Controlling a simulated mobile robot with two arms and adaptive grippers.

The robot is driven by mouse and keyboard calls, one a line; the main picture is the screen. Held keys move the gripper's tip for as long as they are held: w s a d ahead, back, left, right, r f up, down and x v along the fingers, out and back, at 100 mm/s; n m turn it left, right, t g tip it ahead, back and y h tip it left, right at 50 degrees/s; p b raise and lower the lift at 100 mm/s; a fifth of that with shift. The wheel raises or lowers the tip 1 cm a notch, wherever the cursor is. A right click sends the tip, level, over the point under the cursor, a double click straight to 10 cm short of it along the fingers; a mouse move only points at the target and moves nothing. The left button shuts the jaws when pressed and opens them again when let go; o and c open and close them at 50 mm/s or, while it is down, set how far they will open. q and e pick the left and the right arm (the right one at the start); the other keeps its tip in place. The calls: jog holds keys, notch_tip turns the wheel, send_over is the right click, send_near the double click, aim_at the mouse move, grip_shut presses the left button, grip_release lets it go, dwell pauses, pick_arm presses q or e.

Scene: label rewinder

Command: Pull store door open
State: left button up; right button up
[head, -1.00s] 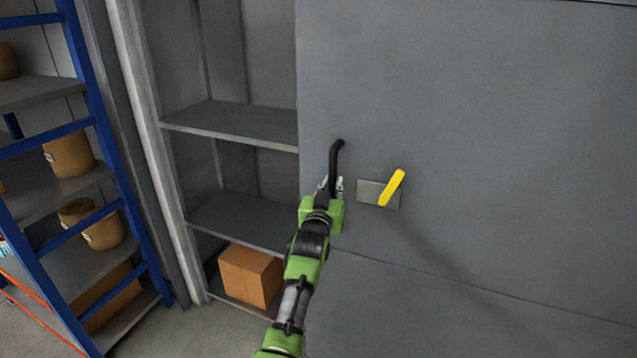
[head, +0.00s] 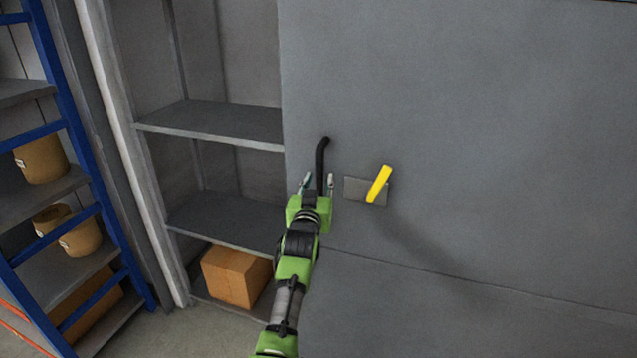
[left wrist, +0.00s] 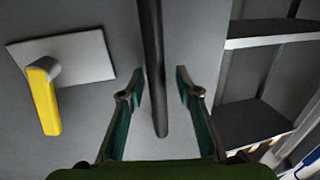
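The store door (head: 460,110) is a large grey panel beside open shelving. Its black bar handle (head: 322,152) stands near the door's left edge, with a bent top. In the left wrist view the handle (left wrist: 152,50) runs between the fingers. My left gripper (head: 318,181) is at the handle's lower part. Its fingers are spread, one on each side of the bar, with gaps visible on both sides in the left wrist view (left wrist: 160,76). A yellow lever (head: 379,184) on a grey plate sits right of the handle. My right gripper is out of view.
Grey shelves (head: 215,122) show in the opening left of the door, with a cardboard box (head: 235,275) at the bottom. A blue rack (head: 75,150) with brown containers stands at far left. Some bare floor (head: 190,330) shows below.

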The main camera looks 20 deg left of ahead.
aim_at(317, 150)
pick_arm(q)
notch_tip(317, 150, up, 10)
dwell(0.5)
dwell(0.4)
